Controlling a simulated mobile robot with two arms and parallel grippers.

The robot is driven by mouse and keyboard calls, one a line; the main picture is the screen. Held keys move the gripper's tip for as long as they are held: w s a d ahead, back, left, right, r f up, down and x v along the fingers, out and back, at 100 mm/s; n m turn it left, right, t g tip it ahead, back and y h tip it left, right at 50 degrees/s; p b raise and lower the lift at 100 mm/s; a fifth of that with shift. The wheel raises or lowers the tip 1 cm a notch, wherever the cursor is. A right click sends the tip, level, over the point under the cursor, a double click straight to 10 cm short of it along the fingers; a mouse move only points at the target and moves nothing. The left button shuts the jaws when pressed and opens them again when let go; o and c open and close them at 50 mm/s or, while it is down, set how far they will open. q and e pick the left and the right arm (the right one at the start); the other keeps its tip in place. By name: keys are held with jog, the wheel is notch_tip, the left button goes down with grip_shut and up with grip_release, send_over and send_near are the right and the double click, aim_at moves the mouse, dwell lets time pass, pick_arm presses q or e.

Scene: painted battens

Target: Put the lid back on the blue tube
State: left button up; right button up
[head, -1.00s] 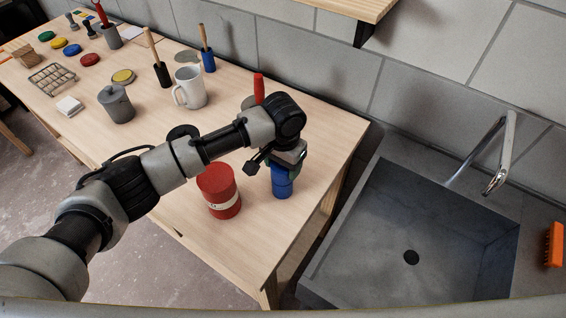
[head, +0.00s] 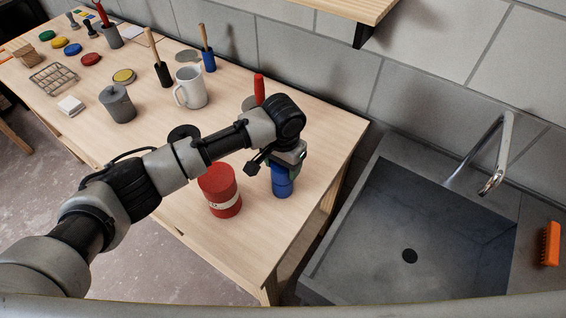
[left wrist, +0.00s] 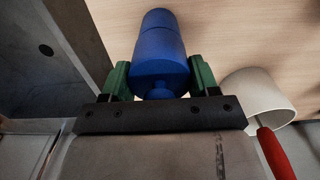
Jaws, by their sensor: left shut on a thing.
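The blue tube (head: 283,187) stands upright on the table near its right end, below my left gripper (head: 286,163). In the left wrist view, the blue lid (left wrist: 160,72) with its small knob lies in line against the end of the tube (left wrist: 157,30), with a thin seam between them. I cannot tell whether it is fully seated. The green fingers of my left gripper (left wrist: 161,80) are shut on the lid, one on each side. My right gripper is not in view.
A red can (head: 220,192) stands close left of the tube. A red-handled tool (head: 259,88) stands behind my wrist. A white mug (head: 190,88) and grey lidded pot (head: 117,104) are farther left. The sink (head: 410,225) lies beyond the table's right edge.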

pick_arm(q)
jog(key=shift+f+p, duration=0.1)
jog(key=shift+p, duration=0.7)
dwell(0.8)
dwell(0.3)
jog(key=o, duration=1.2)
jog(key=shift+c, duration=0.2)
